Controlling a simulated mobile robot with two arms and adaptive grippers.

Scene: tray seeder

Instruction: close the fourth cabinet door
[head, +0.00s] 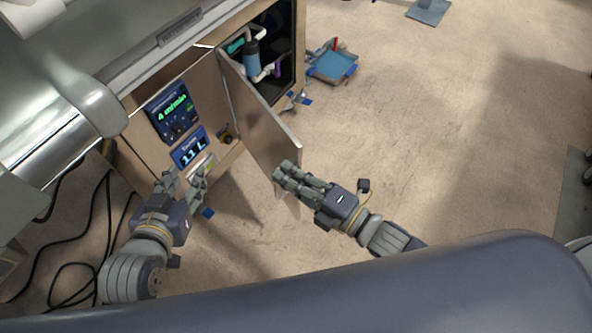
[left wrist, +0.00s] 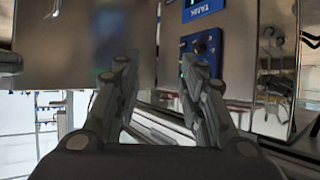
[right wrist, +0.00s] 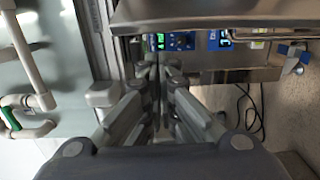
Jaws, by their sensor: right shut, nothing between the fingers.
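The open cabinet door (head: 262,118) is a metal panel swung outward from the cabinet, with pipes showing in the opening behind it. My right gripper (head: 280,172) is shut and empty at the door's outer free edge; I cannot tell whether it touches. In the right wrist view its fingers (right wrist: 160,75) are together, below a metal panel edge (right wrist: 215,18). My left gripper (head: 185,178) is open and empty in front of the cabinet's display panels. In the left wrist view its fingers (left wrist: 158,68) are spread apart, facing a metal front.
The cabinet front carries a green-lit display (head: 172,110) and a blue display (head: 189,147). Black cables (head: 75,270) lie on the floor at left. A blue tray (head: 333,65) is on the floor beyond the cabinet.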

